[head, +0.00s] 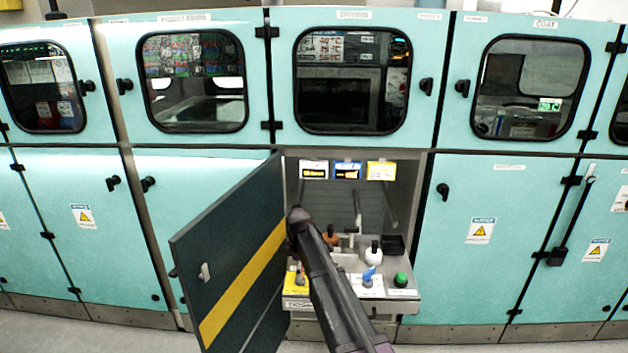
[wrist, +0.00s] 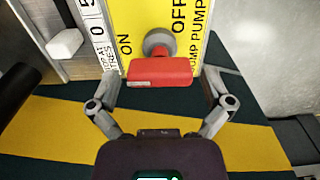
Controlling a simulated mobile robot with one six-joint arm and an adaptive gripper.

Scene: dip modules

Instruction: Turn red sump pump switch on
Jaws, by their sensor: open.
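In the wrist view, the red switch (wrist: 160,73) is a short red bar on a round grey mount. It stands out from a yellow plate (wrist: 148,17) lettered ON to its left, OFF above right, and "PUMP" at the right. The exact setting of the switch is unclear. My gripper (wrist: 160,82) is open, with one finger on each side of the red bar. Any contact between fingers and bar is not clear. In the head view, my dark arm covers part of the control shelf (head: 405,298), and my gripper cannot be made out.
An open dark door (head: 225,245) with a yellow stripe stands left of my arm. The shelf holds a blue switch (head: 369,275), a green knob (head: 401,279) and a white knob (head: 373,256). In the wrist view, a white block (wrist: 65,43) sits left of the plate.

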